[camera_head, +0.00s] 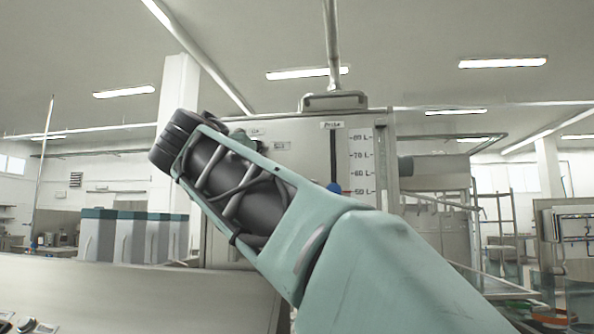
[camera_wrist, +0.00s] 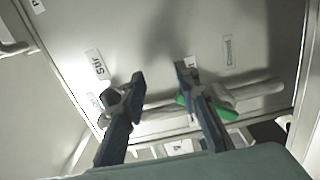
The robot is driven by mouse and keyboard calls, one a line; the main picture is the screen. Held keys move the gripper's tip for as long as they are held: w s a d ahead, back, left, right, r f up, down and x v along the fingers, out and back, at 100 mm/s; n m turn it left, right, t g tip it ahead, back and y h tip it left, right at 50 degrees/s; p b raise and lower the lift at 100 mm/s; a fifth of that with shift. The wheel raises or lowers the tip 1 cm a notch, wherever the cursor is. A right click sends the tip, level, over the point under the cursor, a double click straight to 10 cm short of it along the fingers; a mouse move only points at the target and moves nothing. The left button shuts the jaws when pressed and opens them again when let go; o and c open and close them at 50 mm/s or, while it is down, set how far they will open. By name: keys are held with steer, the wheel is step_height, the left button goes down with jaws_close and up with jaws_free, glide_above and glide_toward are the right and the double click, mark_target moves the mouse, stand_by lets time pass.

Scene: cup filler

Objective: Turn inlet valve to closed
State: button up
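In the wrist view, my gripper (camera_wrist: 160,72) has its two dark blue fingers spread apart, with nothing between the tips. A green handle (camera_wrist: 226,113) shows beside and behind the right finger, by a pale pipe end. I cannot tell if it touches the finger or whether it is the inlet valve. A dark knob-like part (camera_wrist: 106,98) sits behind the left finger.
The pale machine panel (camera_head: 285,158) bears small labels and a level scale (camera_head: 361,160) with a dark probe tube (camera_head: 333,158). In the wrist view, a pale pipe (camera_wrist: 160,108) runs across the panel behind the fingers. Grey-green bins (camera_head: 130,237) stand at left.

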steer(key=shift+r, duration=1.25)
steer(key=shift+c, duration=0.3)
